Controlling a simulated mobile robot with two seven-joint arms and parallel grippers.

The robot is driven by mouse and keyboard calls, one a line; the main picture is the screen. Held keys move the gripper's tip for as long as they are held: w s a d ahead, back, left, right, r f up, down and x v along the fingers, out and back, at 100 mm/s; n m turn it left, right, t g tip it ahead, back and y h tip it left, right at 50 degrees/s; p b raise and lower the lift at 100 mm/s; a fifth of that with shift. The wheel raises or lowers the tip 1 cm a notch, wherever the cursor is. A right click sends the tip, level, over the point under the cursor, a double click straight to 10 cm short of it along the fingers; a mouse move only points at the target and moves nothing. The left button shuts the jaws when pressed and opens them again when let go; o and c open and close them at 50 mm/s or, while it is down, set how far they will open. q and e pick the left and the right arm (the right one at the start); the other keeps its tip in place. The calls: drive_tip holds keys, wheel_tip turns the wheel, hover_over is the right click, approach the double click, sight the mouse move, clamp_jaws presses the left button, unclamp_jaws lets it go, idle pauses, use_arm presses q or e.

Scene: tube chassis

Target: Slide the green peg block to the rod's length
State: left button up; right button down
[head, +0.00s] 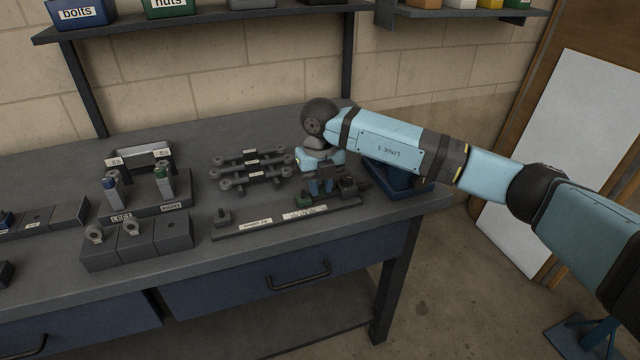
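The green peg block (303,200) sits on a long dark gauge bar (262,231) near the table's front edge, right of the bar's middle. White label strips lie along the bar. A dark peg block (223,217) stands at its left end. My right gripper (321,190) points down just behind and right of the green block. Its two fingers show, but what is between them and whether they touch the block is unclear. Several dark rods with ringed ends (252,171) lie on a rack left of the gripper. My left gripper is out of view.
A holder with blue-topped and green-topped pieces (148,205) stands left, behind dark blocks with ring pieces (130,240). A blue tray (398,184) is at the right table end, partly behind my arm. A shelf with bins (205,16) hangs above.

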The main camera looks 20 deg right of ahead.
drive_tip(key=shift+a+r, duration=0.1)
drive_tip(key=shift+a, duration=0.45)
drive_tip(key=c, duration=1)
unclamp_jaws()
use_arm(q)
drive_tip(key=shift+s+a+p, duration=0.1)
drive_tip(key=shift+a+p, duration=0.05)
drive_tip(key=shift+p, duration=0.55)
use_arm(e)
wheel_tip(320, 180, up, 14)
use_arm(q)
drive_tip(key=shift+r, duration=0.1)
use_arm(e)
drive_tip(key=shift+f, duration=0.2)
